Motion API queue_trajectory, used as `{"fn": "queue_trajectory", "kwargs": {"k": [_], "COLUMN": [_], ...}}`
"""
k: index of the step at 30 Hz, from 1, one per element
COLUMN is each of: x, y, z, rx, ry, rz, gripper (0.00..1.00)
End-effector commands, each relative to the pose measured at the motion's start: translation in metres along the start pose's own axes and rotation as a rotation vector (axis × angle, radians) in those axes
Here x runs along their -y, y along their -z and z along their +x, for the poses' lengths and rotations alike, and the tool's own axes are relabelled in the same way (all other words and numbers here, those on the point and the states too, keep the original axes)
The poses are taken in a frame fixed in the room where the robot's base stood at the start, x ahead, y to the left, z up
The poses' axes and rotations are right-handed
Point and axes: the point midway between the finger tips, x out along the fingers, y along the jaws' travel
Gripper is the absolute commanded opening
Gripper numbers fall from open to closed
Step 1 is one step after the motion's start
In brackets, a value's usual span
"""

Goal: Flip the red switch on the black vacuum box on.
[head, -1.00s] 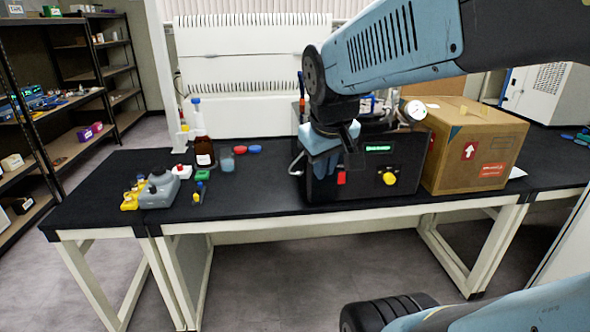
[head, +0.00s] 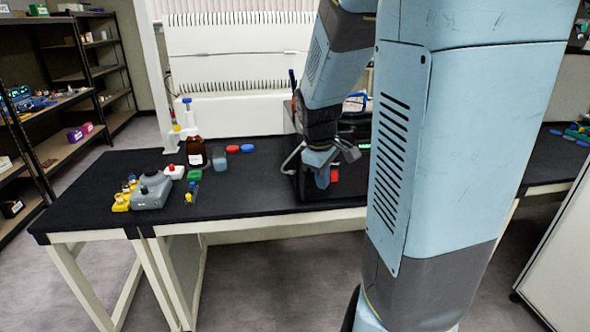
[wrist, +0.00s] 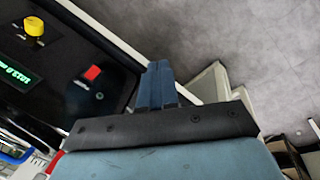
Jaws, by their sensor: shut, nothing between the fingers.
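The black vacuum box (head: 312,190) stands on the black bench, largely hidden behind my arm in the head view. Its red switch (head: 334,175) shows just right of my gripper (head: 322,180). In the wrist view the box's front (wrist: 60,70) fills the left side, with the red switch (wrist: 93,73), a yellow knob (wrist: 34,26) and a green display (wrist: 15,76). My gripper (wrist: 158,68) is shut and empty, its blue fingers beside the red switch and apart from it in the picture. I cannot tell the switch's position or the depth gap.
A brown bottle (head: 196,152), a beaker (head: 220,157) and a grey device (head: 152,190) stand on the bench (head: 250,200) to the left. The bench between them and the box is clear. A white ribbed unit (head: 236,80) stands behind.

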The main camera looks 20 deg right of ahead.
Motion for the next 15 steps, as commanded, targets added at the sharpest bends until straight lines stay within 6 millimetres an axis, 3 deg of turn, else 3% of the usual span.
{"fn": "queue_trajectory", "kwargs": {"k": [15], "x": [-0.039], "y": [-0.002], "z": [0.064], "rx": [-0.066], "ry": [0.121], "rz": [-0.214], "gripper": [0.00]}}
